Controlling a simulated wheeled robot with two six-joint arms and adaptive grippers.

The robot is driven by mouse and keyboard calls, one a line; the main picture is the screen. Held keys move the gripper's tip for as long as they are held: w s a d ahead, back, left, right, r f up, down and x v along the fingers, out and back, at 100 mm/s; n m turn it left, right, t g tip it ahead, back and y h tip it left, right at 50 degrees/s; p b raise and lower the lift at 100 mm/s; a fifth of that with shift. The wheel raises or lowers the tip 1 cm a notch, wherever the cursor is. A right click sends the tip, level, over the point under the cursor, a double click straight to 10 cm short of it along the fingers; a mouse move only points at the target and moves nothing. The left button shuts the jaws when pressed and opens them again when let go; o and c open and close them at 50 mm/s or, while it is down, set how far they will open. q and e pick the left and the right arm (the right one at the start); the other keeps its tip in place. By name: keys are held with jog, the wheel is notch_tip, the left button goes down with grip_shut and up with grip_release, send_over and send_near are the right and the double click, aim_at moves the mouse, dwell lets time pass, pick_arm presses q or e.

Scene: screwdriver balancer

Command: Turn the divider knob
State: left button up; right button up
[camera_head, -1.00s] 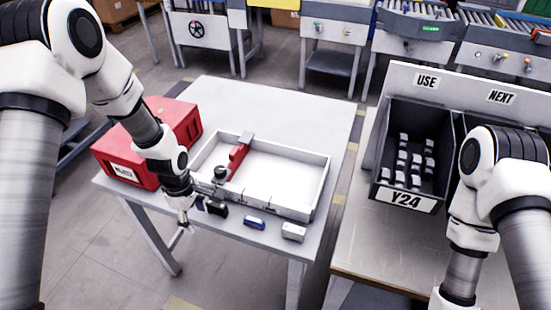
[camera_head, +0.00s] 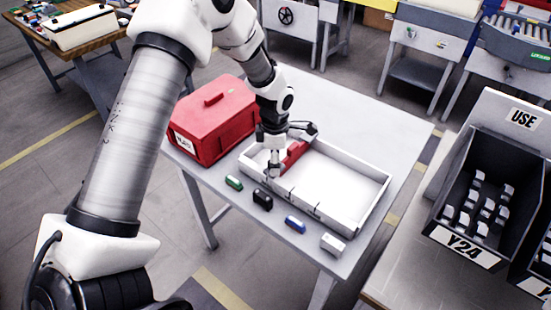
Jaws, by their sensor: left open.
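A white tray (camera_head: 375,219) lies on the table, with a red divider (camera_head: 295,152) inside its left end. My left gripper (camera_head: 289,150) is over the tray's left end, at the divider. It is open, with one finger pointing down by the tray's front wall and the other out to the right. I cannot make out the dark divider knob; my gripper covers that spot. I cannot tell whether the fingers touch anything. My right gripper is out of view.
A red toolbox (camera_head: 213,122) stands close left of the tray. Green (camera_head: 233,183), black (camera_head: 262,200), blue (camera_head: 294,224) and white (camera_head: 332,243) small blocks lie along the table's front. A dark Y24 bin (camera_head: 458,247) is at right. The table (camera_head: 375,118) is clear behind the tray.

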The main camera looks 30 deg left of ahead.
pick_arm(q)
jog(key=shift+s, duration=0.1)
jog(key=shift+r, duration=0.1)
jog(key=c, duration=1.2)
jog(key=shift+o, duration=0.2)
